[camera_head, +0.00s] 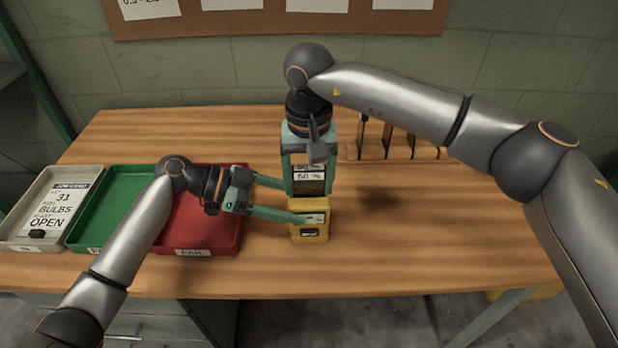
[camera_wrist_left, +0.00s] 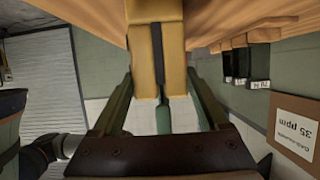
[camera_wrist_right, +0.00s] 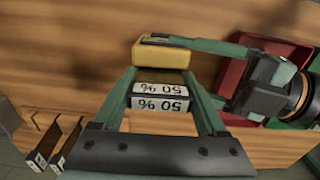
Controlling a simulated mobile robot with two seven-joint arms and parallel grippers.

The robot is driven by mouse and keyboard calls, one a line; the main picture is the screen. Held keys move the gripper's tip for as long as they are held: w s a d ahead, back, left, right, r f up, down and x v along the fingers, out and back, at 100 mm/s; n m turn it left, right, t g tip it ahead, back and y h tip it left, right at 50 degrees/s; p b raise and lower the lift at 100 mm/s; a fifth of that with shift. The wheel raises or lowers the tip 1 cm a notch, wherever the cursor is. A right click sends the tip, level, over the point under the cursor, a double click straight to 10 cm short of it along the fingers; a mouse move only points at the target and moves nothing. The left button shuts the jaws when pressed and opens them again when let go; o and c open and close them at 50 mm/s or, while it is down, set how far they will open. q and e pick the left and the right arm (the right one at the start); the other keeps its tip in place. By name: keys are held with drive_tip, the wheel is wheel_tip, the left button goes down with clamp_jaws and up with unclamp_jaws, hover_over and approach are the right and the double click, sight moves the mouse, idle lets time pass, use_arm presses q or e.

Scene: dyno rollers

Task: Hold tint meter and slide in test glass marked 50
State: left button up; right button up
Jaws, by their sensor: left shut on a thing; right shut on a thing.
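The yellow tint meter (camera_head: 309,234) stands on the wooden table near its middle. My left gripper (camera_head: 292,201) is shut around the meter from the left; the meter's slotted side shows in the left wrist view (camera_wrist_left: 156,78). My right gripper (camera_head: 308,178) points down above the meter, shut on the test glass (camera_head: 309,187), a dark plate labelled 50 %. The label also shows in the right wrist view (camera_wrist_right: 160,104). The glass is in line above the meter's top. Whether its lower edge is in the slot I cannot tell.
A wooden rack (camera_head: 373,152) with several dark glasses stands behind to the right. A red FAIL tray (camera_head: 202,249), a green tray (camera_head: 112,212) and a beige tray (camera_head: 29,216) with a card stand at the left. The table's right side is clear.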

use_arm(q)
drive_tip(key=shift+r, duration=0.1)
use_arm(e)
drive_tip(key=shift+f, duration=0.6)
use_arm(q)
drive_tip(key=shift+s, duration=0.1)
use_arm(e)
drive_tip(key=o, duration=1.4)
drive_tip(key=shift+d+f, duration=0.1)
drive_tip(key=shift+c, duration=0.2)
use_arm(q)
drive_tip(key=shift+f, duration=0.2)
use_arm(e)
drive_tip(key=r, duration=1.3)
drive_tip(key=shift+s+a, duration=0.1)
drive_tip(key=shift+a, duration=0.15)
use_arm(q)
drive_tip(key=o, duration=0.8)
drive_tip(key=shift+o, duration=0.6)
drive_tip(key=shift+r, duration=0.1)
